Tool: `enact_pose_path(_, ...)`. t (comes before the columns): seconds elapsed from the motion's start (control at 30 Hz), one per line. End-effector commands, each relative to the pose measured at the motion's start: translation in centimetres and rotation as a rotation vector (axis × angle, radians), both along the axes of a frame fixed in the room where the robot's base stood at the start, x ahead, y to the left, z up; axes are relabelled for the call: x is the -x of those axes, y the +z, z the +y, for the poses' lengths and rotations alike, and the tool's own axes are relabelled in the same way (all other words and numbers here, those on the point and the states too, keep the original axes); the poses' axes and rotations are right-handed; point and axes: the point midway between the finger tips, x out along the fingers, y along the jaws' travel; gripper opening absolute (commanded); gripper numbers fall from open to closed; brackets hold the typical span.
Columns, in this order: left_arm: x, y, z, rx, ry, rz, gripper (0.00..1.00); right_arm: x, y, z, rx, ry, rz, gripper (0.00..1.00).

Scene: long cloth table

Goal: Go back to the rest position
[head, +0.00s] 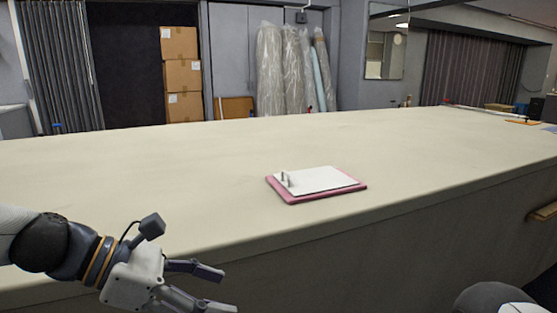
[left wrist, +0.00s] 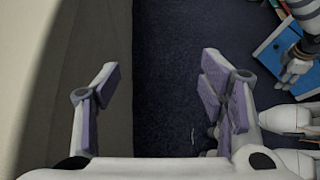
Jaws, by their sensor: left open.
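My left gripper (head: 226,287) is at the lower left of the head view, in front of the table's near edge. Its two fingers are spread apart with nothing between them. In the left wrist view the open fingers (left wrist: 160,88) hang over the dark floor beside the table. In the head view, part of my right arm shows at the bottom right corner, but its gripper is not in view.
The long cloth table (head: 130,180) is mostly bare. A pink board with white sheets (head: 322,180) lies near its front edge, apart from my gripper. Cardboard boxes (head: 183,75) and wrapped rolls (head: 290,70) stand behind. A blue box (left wrist: 272,48) is on the floor.

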Motion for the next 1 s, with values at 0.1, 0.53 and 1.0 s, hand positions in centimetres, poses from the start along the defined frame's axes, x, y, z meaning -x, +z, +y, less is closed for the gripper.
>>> enact_pose_path(0.1,3.3,-7.8,0.6,-0.219,-0.116,-0.039,0.64,-1.0,0.7,0.0,0.000,0.000,-0.030,0.40)
enact_pose_path(0.53,30.9,-27.0,10.8,-0.778,-1.421,-0.421,0.64,-3.7,3.6,0.0,-0.001,-0.002,-0.127,0.40)
enact_pose_path(1.0,35.9,-27.3,12.5,-0.718,-1.751,-0.576,0.64,-4.0,3.9,0.0,-0.001,-0.003,-0.137,0.40)
